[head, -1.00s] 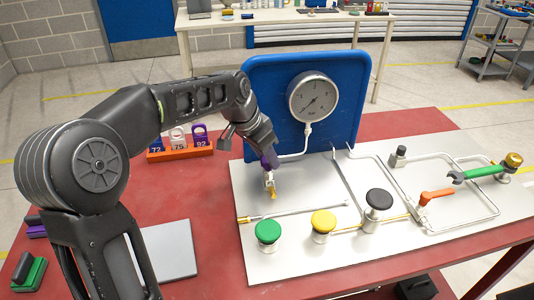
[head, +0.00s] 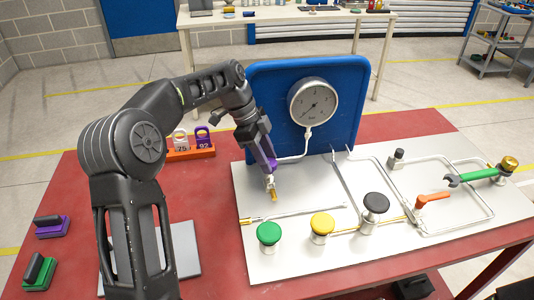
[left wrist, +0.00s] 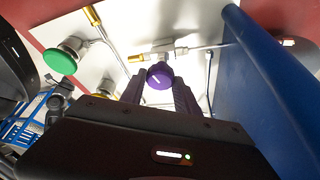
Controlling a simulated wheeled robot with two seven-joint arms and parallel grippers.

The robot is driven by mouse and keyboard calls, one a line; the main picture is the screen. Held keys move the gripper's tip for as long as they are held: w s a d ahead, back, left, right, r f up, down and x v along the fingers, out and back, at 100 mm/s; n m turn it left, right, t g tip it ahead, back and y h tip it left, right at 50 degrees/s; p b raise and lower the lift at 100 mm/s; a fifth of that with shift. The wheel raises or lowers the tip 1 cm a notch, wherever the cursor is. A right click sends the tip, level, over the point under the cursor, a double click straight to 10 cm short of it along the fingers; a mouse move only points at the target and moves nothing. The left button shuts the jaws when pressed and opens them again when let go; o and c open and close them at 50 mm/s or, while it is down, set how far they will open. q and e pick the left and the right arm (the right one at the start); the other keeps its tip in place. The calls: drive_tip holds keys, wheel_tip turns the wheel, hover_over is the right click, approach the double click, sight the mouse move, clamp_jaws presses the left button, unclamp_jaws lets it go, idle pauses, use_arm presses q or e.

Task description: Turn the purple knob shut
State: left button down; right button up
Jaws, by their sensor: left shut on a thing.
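The purple knob (head: 272,163) sits on a small valve with a brass end, at the left part of the pale panel (head: 300,190). My right gripper is not in view.
Green (head: 269,233), yellow (head: 323,223) and black (head: 376,202) knobs stand along the panel's front. The blue board (head: 262,95) rises close behind my gripper.

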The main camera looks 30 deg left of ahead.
use_arm(q)
drive_tip(key=shift+r+m+g+p, duration=0.1)
drive_tip(key=shift+m+g+p, duration=0.3)
drive_tip(key=shift+m+p, duration=0.65)
drive_tip(key=shift+m+g+p, duration=0.3)
drive_tip(key=shift+m+p, duration=0.05)
drive_tip(key=shift+m, duration=0.5)
drive_tip(key=c, duration=0.9)
unclamp_jaws()
drive_tip(key=shift+w, duration=0.1)
